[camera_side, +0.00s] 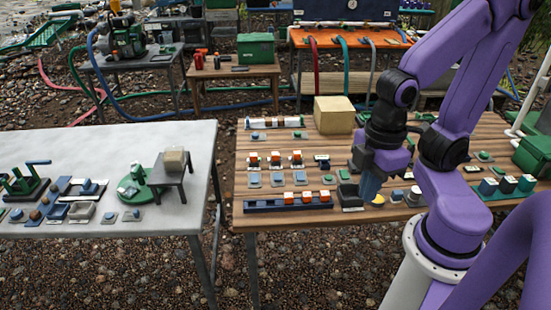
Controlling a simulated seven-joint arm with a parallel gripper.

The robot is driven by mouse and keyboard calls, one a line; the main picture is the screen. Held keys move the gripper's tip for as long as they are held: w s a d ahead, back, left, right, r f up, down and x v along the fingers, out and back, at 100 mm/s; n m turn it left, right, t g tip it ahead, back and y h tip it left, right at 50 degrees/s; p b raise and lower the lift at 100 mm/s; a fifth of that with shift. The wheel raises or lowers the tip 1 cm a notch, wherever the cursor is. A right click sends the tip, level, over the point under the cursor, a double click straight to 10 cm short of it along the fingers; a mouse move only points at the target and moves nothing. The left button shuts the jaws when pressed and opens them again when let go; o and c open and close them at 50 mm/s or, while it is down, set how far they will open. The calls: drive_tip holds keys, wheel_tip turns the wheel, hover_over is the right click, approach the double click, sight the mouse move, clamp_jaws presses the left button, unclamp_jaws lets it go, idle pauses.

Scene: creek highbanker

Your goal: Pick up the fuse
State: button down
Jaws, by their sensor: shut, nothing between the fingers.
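I cannot tell for sure which small part is the fuse. Small orange and white parts (289,197) sit in a row on a dark blue rail (262,206) near the front edge of the wooden table. More orange and white parts (275,157) stand in a row behind them. My gripper (370,197) points down over the table, to the right of the rail, low among small parts. It is shut and empty. A dark block (348,194) is just left of the fingers and a yellow part (378,199) just right. The arm hides what is behind it.
A tan box (334,115) stands at the back of the wooden table. A green tray (490,190) with dark-topped pieces and a green case (535,153) are at the right. A grey table (120,145) with fixtures is at the left, across a gap.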

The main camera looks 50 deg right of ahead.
drive_tip(key=c, duration=1.8)
unclamp_jaws()
drive_tip(key=o, duration=1.1)
drive_tip(key=shift+w, duration=0.1)
drive_tip(key=w+d+f+m+t+h, duration=0.15)
drive_tip(key=w+m, duration=0.45)
drive_tip(key=w, duration=0.8)
drive_tip(key=w+f+m+t, duration=0.15)
drive_tip(key=w+m, duration=0.45)
drive_tip(key=w, duration=0.9)
drive_tip(key=m+h, duration=0.2)
drive_tip(key=m, duration=0.8)
hover_over(276, 154)
drive_tip(key=s+a, duration=0.2)
wheel_tip(276, 154, down, 20)
drive_tip(key=shift+x, duration=3.3)
